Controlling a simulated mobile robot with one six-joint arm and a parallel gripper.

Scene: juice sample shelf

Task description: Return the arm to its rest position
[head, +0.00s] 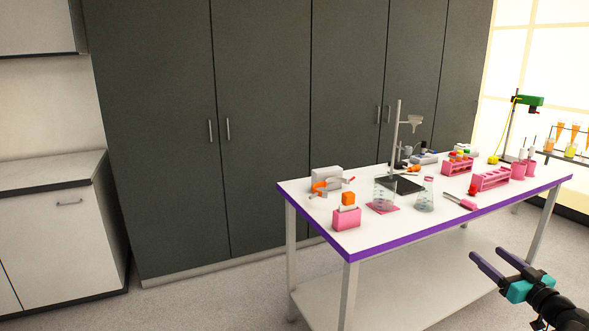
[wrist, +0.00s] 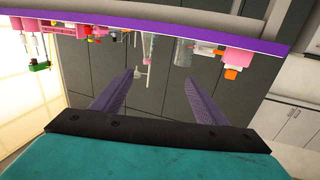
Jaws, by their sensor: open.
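My gripper (head: 492,261) shows at the lower right of the head view, with two purple fingers on a teal body. It is open and empty, in front of the table's near edge and apart from it. In the wrist view my gripper (wrist: 161,85) has its fingers spread wide with nothing between them. The wrist picture is upside down, with the table along the top.
A white table (head: 330,248) with a purple edge holds pink racks (head: 491,180), a beaker (head: 384,195), a flask (head: 424,197) and a stand (head: 397,140). Dark cabinets (head: 262,110) stand behind. A white counter (head: 55,225) is at left. Floor (head: 215,305) left of the table is clear.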

